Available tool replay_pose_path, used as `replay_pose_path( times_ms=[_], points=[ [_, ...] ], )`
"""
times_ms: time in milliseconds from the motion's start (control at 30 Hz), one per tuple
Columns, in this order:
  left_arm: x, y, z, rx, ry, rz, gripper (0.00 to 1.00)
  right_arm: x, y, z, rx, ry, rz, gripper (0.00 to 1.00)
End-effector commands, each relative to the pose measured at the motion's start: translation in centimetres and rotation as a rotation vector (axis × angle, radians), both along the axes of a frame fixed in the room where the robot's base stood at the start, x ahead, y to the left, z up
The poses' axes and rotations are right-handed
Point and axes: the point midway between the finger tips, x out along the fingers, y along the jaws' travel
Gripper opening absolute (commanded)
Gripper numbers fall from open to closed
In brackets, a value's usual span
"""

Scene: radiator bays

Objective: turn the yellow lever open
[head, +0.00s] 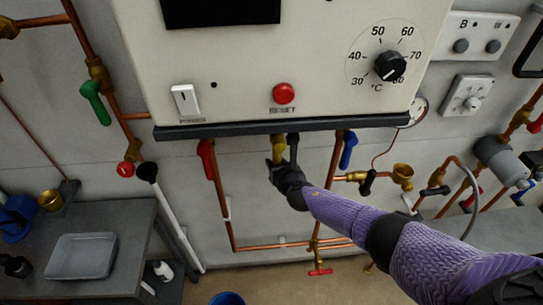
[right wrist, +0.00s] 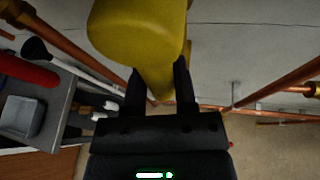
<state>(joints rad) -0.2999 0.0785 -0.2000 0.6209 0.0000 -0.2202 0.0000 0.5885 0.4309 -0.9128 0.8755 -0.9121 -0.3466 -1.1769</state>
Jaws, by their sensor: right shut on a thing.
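The yellow lever (head: 279,149) hangs below the underside of the white boiler panel, between a red lever (head: 207,159) on its left and a blue lever (head: 348,150) on its right. In the right wrist view the yellow lever (right wrist: 140,35) is large and close. Its lower, narrower part lies between the two fingers. My right gripper (head: 283,162) is shut on the yellow lever; it also shows in the right wrist view (right wrist: 162,88). The lever's upper end is hidden behind the panel's dark lower edge. My left gripper is not in view.
The dark ledge (head: 300,124) of the boiler panel is just above the gripper. Copper pipes (head: 222,205) run down either side. A brass fitting (head: 402,176) and small valves are to the right. A grey bench (head: 120,215) with a tray (head: 82,256) stands lower left.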

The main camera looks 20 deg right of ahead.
Motion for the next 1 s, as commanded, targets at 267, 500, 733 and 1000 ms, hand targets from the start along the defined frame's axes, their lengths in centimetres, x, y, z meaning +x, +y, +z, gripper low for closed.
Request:
replay_pose_path(
  times_ms=[267,500,733,1000],
  points=[
    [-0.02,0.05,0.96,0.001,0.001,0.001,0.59,-0.18,-0.56,0.00,-0.083,0.025,-0.001,0.00],
    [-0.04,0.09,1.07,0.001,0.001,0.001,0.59,-0.21,-0.69,-0.08,-0.104,0.031,0.000,0.00],
    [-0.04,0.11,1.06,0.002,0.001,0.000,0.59,-0.22,-0.72,-0.09,-0.105,0.031,-0.001,0.00],
    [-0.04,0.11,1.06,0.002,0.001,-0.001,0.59,-0.20,-0.70,-0.07,-0.103,0.030,-0.001,0.70]
  ],
)
